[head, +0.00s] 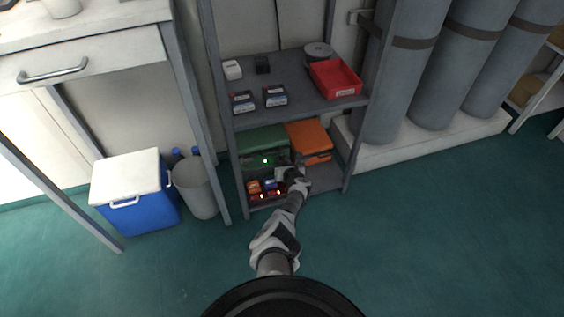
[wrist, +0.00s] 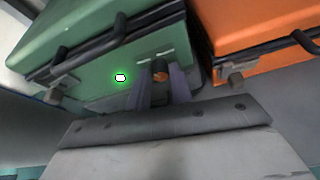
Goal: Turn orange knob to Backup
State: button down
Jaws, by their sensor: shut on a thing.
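The orange knob (wrist: 160,76) shows as a small round orange end on the front of the green case (wrist: 100,40), low and near its right end. My gripper (wrist: 162,90) is shut on the knob, a finger on either side. A pale marking lies just above the knob; I cannot read it or tell which way the knob points. A lit green lamp (wrist: 120,77) is on the case front to the left. In the head view my gripper (head: 294,172) reaches the green case (head: 262,139) on the lower shelf, and my arm hides the knob.
An orange case (head: 309,136) stands right of the green one. Small items with red lights (head: 262,190) lie below. A red bin (head: 335,78) and small boxes sit on the shelf above (head: 300,108). A blue cooler (head: 150,207) and a grey bin (head: 196,188) stand left.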

jog(key=m+y+b, duration=0.1)
jog(key=m+y, duration=0.1)
jog(key=m, duration=0.1)
jog(key=shift+w+d+f+b, duration=0.15)
jog(key=shift+d+b, duration=0.1)
jog(key=shift+b, duration=0.1)
jog(key=shift+d+m+y+b, duration=0.1)
jog(key=shift+m+y+b, duration=0.7)
jog(key=shift+m+b, duration=0.3)
jog(key=c, duration=1.3)
grip_release()
jog(key=shift+o, duration=0.2)
